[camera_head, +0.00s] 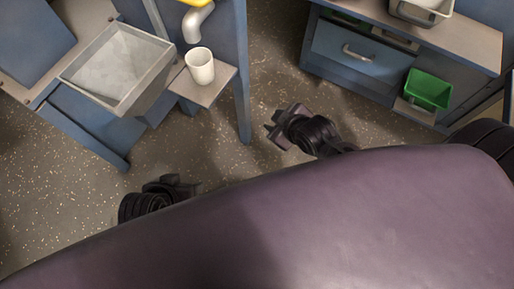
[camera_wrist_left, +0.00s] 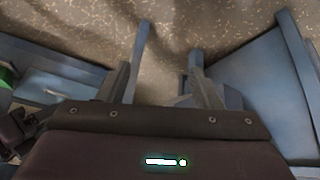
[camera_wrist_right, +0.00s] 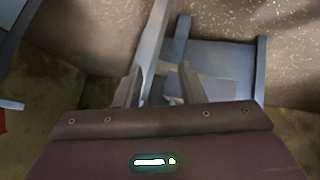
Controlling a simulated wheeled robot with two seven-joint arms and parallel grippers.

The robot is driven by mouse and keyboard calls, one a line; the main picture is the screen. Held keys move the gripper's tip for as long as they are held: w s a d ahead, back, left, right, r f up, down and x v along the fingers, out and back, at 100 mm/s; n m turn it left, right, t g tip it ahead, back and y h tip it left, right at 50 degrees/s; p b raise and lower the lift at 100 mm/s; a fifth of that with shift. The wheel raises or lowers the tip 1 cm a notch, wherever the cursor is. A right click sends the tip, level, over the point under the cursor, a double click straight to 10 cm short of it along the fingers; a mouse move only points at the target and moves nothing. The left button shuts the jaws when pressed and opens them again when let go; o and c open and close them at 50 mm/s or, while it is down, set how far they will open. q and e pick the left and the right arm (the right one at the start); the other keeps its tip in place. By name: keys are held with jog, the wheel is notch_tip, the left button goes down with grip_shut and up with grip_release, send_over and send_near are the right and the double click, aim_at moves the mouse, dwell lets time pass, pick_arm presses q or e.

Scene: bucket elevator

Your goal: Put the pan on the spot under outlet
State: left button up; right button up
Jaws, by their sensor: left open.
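A white spout (camera_head: 196,22), the outlet, hangs over a small grey shelf (camera_head: 218,86) on the blue machine. A white cup (camera_head: 200,66) stands upright on that shelf below it. A metal pan-like container (camera_head: 424,12), cut off by the top edge, sits on the right cabinet; I cannot tell for sure that it is the pan. My left gripper (camera_head: 180,183) is open and empty above the floor, below the machine; its fingers show in the left wrist view (camera_wrist_left: 163,80). My right gripper (camera_head: 270,130) is empty, fingers apart (camera_wrist_right: 158,85), right of the machine's leg.
A grey square hopper (camera_head: 165,58) stands left of the shelf. At right, a blue cabinet (camera_head: 312,62) has a drawer with a handle (camera_head: 358,52). A green bin (camera_head: 430,88) sits on a low ledge. Speckled floor between machine and cabinet is clear.

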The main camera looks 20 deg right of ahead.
jog(key=s+a+f+m+g+y, duration=0.1)
jog(key=s+a+m+g, duration=0.1)
jog(key=s+a, duration=0.6)
jog(key=shift+s+a+m+g+y, duration=0.3)
jog(key=shift+a+g, duration=0.15)
jog(key=shift+g, duration=0.35)
pick_arm(q)
jog(key=shift+p, duration=0.35)
pick_arm(e)
jog(key=shift+w+d+f, duration=0.1)
jog(key=shift+f, duration=0.05)
